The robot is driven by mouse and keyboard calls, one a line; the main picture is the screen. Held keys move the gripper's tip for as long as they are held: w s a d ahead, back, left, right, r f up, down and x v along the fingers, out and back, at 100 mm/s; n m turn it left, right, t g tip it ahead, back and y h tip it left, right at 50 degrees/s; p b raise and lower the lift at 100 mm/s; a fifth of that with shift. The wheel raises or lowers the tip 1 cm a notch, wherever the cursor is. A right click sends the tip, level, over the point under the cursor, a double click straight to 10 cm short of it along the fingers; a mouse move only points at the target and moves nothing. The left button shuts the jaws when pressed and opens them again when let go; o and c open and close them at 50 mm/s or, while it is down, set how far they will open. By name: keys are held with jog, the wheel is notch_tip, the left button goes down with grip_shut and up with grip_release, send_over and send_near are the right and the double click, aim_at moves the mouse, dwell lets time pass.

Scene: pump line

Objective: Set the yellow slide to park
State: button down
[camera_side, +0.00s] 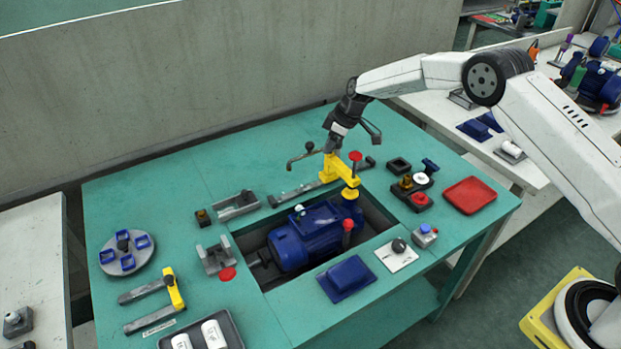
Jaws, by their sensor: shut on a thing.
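The yellow slide (328,168) sits on a dark grey rail (296,192) that runs along the back edge of the recess in the green table. Its yellow arm reaches forward and right, over the right end of the blue pump (303,238). My gripper (330,147) comes down from above and is shut on the top of the slide. The fingertips are small in this view and the exact contact is hard to see. Any park mark on the rail cannot be made out.
Red-topped pins (347,226) stand close to the slide's arm. Black and red fittings (412,186) and a red tray (469,195) lie to the right. A second yellow piece (175,289) bridges grey bars at front left. The green table (150,205) is bare at back left.

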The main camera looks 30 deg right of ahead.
dwell(0.4)
jog(key=d, duration=1.2)
jog(key=shift+d, duration=0.15)
jog(key=shift+c, duration=1.6)
grip_release()
jog(key=shift+r, duration=0.1)
jog(key=shift+v, duration=3.8)
jog(key=shift+s, duration=0.1)
